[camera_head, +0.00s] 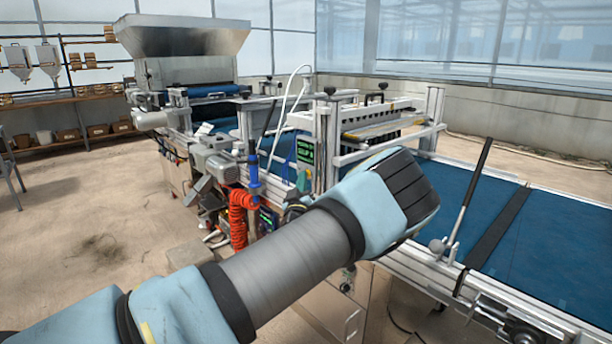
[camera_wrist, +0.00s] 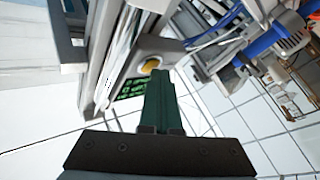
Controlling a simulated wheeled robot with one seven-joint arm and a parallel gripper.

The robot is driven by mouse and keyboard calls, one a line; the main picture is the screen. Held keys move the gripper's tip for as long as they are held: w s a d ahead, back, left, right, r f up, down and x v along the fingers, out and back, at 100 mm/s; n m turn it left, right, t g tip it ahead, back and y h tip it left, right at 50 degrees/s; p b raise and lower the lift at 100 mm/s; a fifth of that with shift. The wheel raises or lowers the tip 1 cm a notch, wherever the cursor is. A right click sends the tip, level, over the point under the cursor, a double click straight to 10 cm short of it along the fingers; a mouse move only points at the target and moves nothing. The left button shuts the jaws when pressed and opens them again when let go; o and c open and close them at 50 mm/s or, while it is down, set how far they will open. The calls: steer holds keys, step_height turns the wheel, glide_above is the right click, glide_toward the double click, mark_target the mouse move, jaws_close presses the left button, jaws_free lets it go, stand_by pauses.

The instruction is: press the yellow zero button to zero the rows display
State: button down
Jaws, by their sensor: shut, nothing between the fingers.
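The yellow zero button (camera_wrist: 151,65) shows in the wrist view as a round yellow cap on a pale panel, just beyond the fingertips. The rows display (camera_wrist: 132,88), with green characters on black, is beside it, partly covered by my fingers. My gripper (camera_wrist: 159,73) has dark green fingers shut together, with nothing between them. The tips overlap the panel near the button's lower edge in the picture; I cannot tell whether they touch it. In the head view the green-lettered display (camera_head: 305,150) is on the machine's near side, and my arm hides most of the gripper.
The seeder's blue conveyor belt (camera_head: 545,235) runs to the right, with a dark upright lever (camera_head: 470,195) at its near edge. A metal hopper (camera_head: 185,45) stands at the back left. A red coiled hose (camera_head: 238,215) and blue fittings are left of the display.

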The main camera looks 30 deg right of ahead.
steer(key=shift+a, duration=0.1)
steer(key=shift+s+a, duration=0.2)
steer(key=shift+a, duration=0.6)
steer(key=shift+s+a+p, duration=0.2)
steer(key=shift+s+a, duration=0.05)
steer(key=shift+a, duration=1)
steer(key=shift+s+a+p, duration=0.2)
steer(key=shift+s+a, duration=0.05)
steer(key=shift+a, duration=0.95)
